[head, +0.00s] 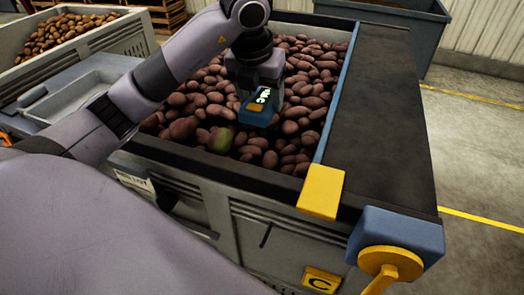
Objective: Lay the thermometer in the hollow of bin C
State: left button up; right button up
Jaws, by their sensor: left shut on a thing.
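My left gripper (256,82) points down over bin C (243,190). It is shut on a small blue and yellow device with a lit display, the thermometer (256,116). The thermometer is over the dark reddish potatoes (215,98) in the bin. I cannot tell whether it touches them. The hollow is not clearly visible; the gripper and thermometer cover part of the heap. A yellow plate with the letter C (321,281) is on the bin's front wall. My right gripper is not in view.
A dark belt (382,110) with a blue side rail runs along the bin's right side, with a yellow block (321,190) at its near end. A greenish potato (221,140) lies near the front. Another bin of brown potatoes (120,40) stands at the upper left.

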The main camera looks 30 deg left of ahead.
aim_at(253, 110)
pick_arm(q)
notch_tip(253, 110, down, 14)
jog(key=shift+f, duration=0.15)
dwell(0.3)
jog(key=o, duration=0.8)
jog(key=shift+f, duration=0.2)
jog(key=o, duration=0.4)
jog(key=shift+o, duration=0.2)
jog(key=shift+r, duration=0.15)
jog(key=shift+r, duration=0.35)
jog(key=v, duration=1.1)
jog(key=shift+s+r, duration=0.2)
